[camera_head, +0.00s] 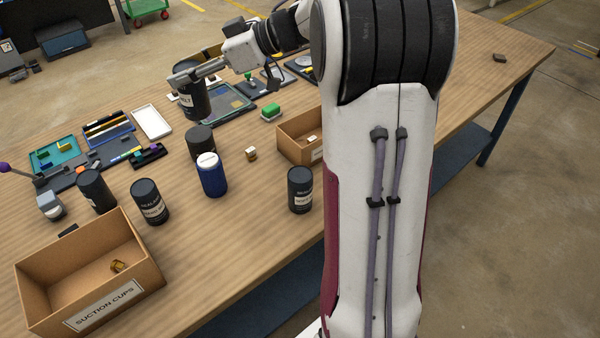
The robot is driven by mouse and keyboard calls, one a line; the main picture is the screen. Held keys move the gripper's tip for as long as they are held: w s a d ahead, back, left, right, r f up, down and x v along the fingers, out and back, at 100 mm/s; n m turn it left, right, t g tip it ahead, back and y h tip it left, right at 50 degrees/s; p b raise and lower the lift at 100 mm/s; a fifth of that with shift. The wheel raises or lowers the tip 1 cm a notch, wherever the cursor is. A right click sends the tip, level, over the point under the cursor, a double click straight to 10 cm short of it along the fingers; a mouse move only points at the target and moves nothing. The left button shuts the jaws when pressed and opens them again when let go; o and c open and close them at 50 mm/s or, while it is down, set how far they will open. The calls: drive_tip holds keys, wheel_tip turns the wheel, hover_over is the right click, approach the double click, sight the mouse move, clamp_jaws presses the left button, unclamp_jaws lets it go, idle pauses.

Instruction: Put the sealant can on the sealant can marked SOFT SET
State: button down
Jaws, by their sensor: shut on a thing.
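My gripper (187,77) is shut on a black sealant can (195,103) and holds it upright above the far part of the table. Another black can (201,138) stands on the table below the held can, behind a blue bottle. Other black sealant cans stand upright: one at the left (96,192), one left of centre (150,203) and one near the front edge (300,190). Their white labels are too small to read fully, so I cannot tell which is marked SOFT SET. The held can appears clear of the cans below.
A blue bottle with a white lid (211,176) stands among the cans. A suction cups box (140,262) is at front left, and a smaller cardboard box (287,145) is at centre. Trays (152,122) fill the back left. Bare wood lies between the bottle and the front edge.

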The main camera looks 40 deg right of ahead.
drive_tip(key=s+d, duration=0.6)
drive_tip(key=s, duration=0.4)
drive_tip(key=s+d+f, duration=0.1)
drive_tip(key=s+d, duration=0.5)
drive_tip(key=s, duration=0.4)
drive_tip(key=shift+d+f, duration=0.25)
drive_tip(key=shift+f, duration=0.15)
wheel_tip(320, 180, down, 6)
drive_tip(key=shift+w+f, duration=0.1)
drive_tip(key=shift+f, duration=1.75)
drive_tip(key=shift+f, duration=0.2)
